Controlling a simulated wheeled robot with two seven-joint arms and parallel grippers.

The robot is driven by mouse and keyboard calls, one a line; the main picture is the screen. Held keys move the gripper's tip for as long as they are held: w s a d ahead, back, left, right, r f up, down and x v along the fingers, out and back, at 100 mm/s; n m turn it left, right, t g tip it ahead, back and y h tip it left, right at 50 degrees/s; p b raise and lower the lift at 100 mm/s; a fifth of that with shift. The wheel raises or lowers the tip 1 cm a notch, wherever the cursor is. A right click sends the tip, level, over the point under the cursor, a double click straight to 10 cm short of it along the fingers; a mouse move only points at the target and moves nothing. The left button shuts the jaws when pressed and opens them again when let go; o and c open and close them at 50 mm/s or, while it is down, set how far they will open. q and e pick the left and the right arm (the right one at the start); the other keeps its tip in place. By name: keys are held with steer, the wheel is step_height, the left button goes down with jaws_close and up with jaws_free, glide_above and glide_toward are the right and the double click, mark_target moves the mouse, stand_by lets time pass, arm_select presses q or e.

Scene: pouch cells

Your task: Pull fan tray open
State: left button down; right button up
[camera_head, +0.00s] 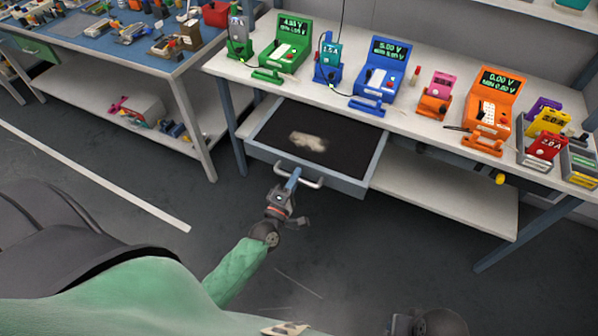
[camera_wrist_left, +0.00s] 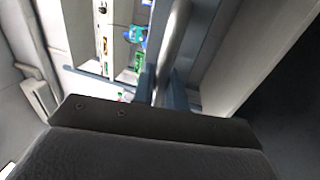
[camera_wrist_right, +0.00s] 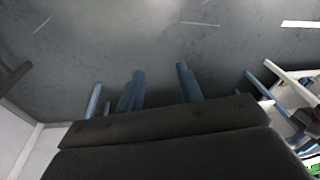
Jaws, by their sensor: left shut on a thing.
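The fan tray (camera_head: 262,154) is a grey drawer with a dark lining under the bench, and it stands pulled out from the bench. A pale, blurry lump (camera_head: 308,141) lies inside it. My left gripper (camera_head: 293,178) is shut on the tray's light bar handle (camera_head: 314,184) at the front. In the left wrist view the handle (camera_wrist_left: 175,45) runs between the blue fingers (camera_wrist_left: 163,88). My right gripper (camera_wrist_right: 160,72) shows in the right wrist view with its fingers apart and nothing between them, facing the floor.
The bench top (camera_head: 345,100) carries a green device (camera_head: 284,48), a blue device (camera_head: 379,75), an orange device (camera_head: 493,105) and smaller meters. A lower shelf (camera_head: 450,190) lies right of the tray. A second bench (camera_head: 150,75) with clutter stands at the left. The floor before the tray is clear.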

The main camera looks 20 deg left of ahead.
stand_by(0.3)
arm_select(q)
steer(key=c, duration=1.8)
jaws_free()
steer(key=shift+o, duration=0.2)
